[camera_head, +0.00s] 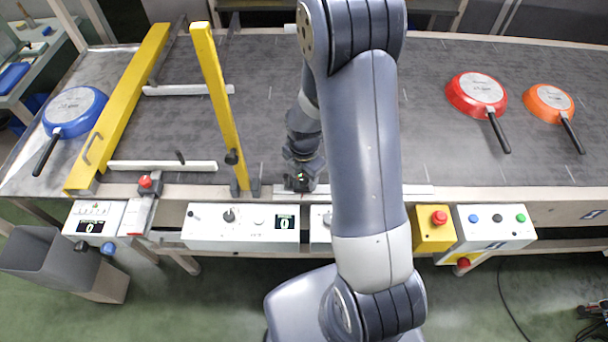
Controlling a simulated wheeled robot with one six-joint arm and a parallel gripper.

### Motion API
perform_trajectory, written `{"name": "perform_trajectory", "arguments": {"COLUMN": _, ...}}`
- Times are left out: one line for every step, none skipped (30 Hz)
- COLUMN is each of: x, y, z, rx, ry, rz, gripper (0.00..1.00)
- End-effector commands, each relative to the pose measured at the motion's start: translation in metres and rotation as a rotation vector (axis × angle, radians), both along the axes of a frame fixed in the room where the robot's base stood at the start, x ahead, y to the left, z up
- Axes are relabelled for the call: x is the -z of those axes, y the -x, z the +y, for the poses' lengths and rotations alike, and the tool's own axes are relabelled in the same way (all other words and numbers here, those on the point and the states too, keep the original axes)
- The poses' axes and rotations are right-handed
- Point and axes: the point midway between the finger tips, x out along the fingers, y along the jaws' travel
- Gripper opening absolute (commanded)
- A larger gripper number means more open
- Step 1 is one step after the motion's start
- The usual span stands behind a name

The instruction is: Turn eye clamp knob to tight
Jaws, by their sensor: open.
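A black knob (232,157) sits low on the slanted yellow post (215,85) at the belt's front side. A second small dark knob or lever (180,156) stands by the front white bar (162,166). I cannot tell from this view which one is the eye clamp knob, nor how tight either is. My gripper (300,184) points down over the conveyor's front rail, right of the yellow post and apart from both knobs. It is open; its fingers are small and dark here, and nothing shows between them.
A blue pan (75,105) lies left of the yellow gantry beam (120,105). A red pan (478,92) and an orange pan (548,100) lie at the right. Control boxes (215,237) hang along the front. A grey bin (45,262) stands front left. The belt's middle right is clear.

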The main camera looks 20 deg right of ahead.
Motion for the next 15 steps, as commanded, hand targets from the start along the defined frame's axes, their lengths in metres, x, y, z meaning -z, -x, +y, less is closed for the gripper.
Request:
{"name": "perform_trajectory", "arguments": {"x": -0.0001, "y": -0.0001, "z": 0.0, "rx": 0.0, "ry": 0.0, "rz": 0.0, "gripper": 0.49}}
{"name": "perform_trajectory", "arguments": {"x": -0.0001, "y": 0.0, "z": 0.0, "rx": 0.0, "ry": 0.0, "rz": 0.0, "gripper": 0.46}}
{"name": "perform_trajectory", "arguments": {"x": -0.0002, "y": -0.0001, "z": 0.0, "rx": 0.0, "ry": 0.0, "rz": 0.0, "gripper": 0.43}}
{"name": "perform_trajectory", "arguments": {"x": -0.0002, "y": 0.0, "z": 0.0, "rx": 0.0, "ry": 0.0, "rz": 0.0, "gripper": 0.41}}
{"name": "perform_trajectory", "arguments": {"x": -0.0002, "y": 0.0, "z": 0.0, "rx": 0.0, "ry": 0.0, "rz": 0.0, "gripper": 0.38}}
{"name": "perform_trajectory", "arguments": {"x": -0.0002, "y": 0.0, "z": 0.0, "rx": 0.0, "ry": 0.0, "rz": 0.0, "gripper": 0.35}}
{"name": "perform_trajectory", "arguments": {"x": -0.0002, "y": 0.0, "z": 0.0, "rx": 0.0, "ry": 0.0, "rz": 0.0, "gripper": 0.32}}
{"name": "perform_trajectory", "arguments": {"x": -0.0003, "y": -0.0001, "z": 0.0, "rx": 0.0, "ry": 0.0, "rz": 0.0, "gripper": 0.3}}
{"name": "perform_trajectory", "arguments": {"x": -0.0003, "y": -0.0001, "z": 0.0, "rx": 0.0, "ry": 0.0, "rz": 0.0, "gripper": 0.27}}
{"name": "perform_trajectory", "arguments": {"x": -0.0003, "y": -0.0001, "z": 0.0, "rx": 0.0, "ry": 0.0, "rz": 0.0, "gripper": 0.24}}
{"name": "perform_trajectory", "arguments": {"x": -0.0003, "y": 0.0, "z": 0.0, "rx": 0.0, "ry": 0.0, "rz": 0.0, "gripper": 0.22}}
{"name": "perform_trajectory", "arguments": {"x": -0.0003, "y": -0.0001, "z": 0.0, "rx": 0.0, "ry": 0.0, "rz": 0.0, "gripper": 0.18}}
{"name": "perform_trajectory", "arguments": {"x": -0.0003, "y": -0.0001, "z": 0.0, "rx": 0.0, "ry": 0.0, "rz": 0.0, "gripper": 0.16}}
{"name": "perform_trajectory", "arguments": {"x": -0.0003, "y": -0.0001, "z": 0.0, "rx": 0.0, "ry": 0.0, "rz": 0.0, "gripper": 0.14}}
{"name": "perform_trajectory", "arguments": {"x": -0.0003, "y": -0.0001, "z": 0.0, "rx": 0.0, "ry": 0.0, "rz": 0.0, "gripper": 0.1}}
